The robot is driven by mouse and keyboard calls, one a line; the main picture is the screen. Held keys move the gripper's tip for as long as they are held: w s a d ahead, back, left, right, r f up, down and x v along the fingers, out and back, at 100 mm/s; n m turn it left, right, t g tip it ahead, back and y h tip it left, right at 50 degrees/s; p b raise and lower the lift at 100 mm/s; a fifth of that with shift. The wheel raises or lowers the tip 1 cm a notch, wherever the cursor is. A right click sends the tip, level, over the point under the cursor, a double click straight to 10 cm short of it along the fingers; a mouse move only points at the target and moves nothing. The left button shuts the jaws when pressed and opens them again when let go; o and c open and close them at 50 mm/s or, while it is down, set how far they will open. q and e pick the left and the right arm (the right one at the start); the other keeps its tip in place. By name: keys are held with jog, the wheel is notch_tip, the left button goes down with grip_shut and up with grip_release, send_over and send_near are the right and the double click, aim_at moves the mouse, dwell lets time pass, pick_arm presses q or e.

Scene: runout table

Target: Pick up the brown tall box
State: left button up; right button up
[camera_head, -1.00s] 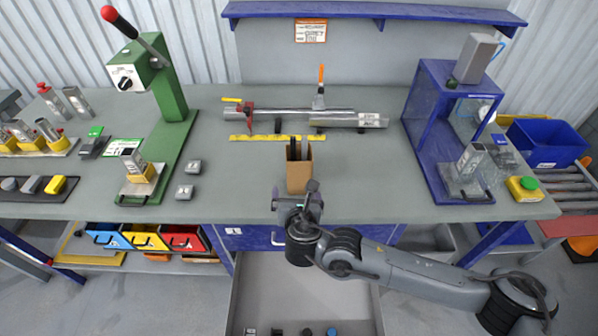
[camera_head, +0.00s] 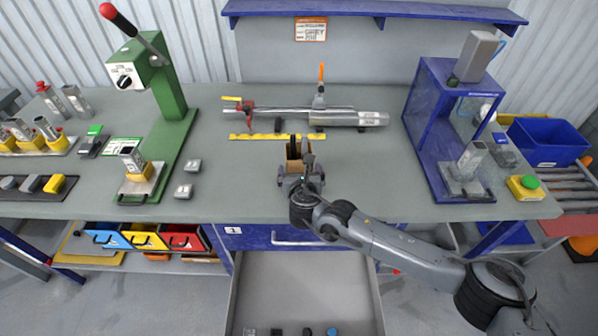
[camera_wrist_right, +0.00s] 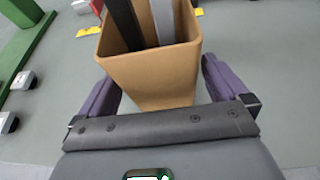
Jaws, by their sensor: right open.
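The brown tall box (camera_head: 293,163) stands upright on the grey table, near the middle of its front part. It is open at the top and holds dark and grey bar-like pieces. In the right wrist view the box (camera_wrist_right: 155,75) is straight ahead, between the two purple fingers. My right gripper (camera_wrist_right: 160,85) is open, with one finger on each side of the box; I cannot tell if they touch it. In the head view my right gripper (camera_head: 299,180) covers the lower part of the box. My left gripper is not in view.
Behind the box lie a yellow ruler (camera_head: 275,136) and a metal bar fixture (camera_head: 300,117). A green lever press (camera_head: 170,110) stands left, with small grey blocks (camera_head: 184,191) beside it. A blue frame (camera_head: 420,130) stands right. An open drawer (camera_head: 290,275) is below. Table right of the box is clear.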

aim_at(299, 151)
jog(key=shift+x, duration=1.6)
jog(key=shift+c, duration=0.5)
jog(key=c, duration=0.8)
jog(key=shift+r, duration=0.1)
jog(key=shift+r, duration=0.4)
notch_tip(299, 151, up, 4)
jog(key=shift+d+f, duration=0.1)
jog(key=shift+f, duration=0.15)
jog(key=shift+s+d+r+p, duration=0.3)
jog(key=shift+s+d+r, duration=0.75)
jog(key=shift+d, duration=0.55)
jog(key=shift+s+d+r+p, duration=0.3)
jog(key=shift+s+d+r, duration=0.75)
jog(key=shift+d, duration=0.6)
jog(key=shift+s+d+r+p, duration=0.3)
jog(key=shift+s+d+r, duration=0.55)
jog(key=shift+d+r, duration=0.55)
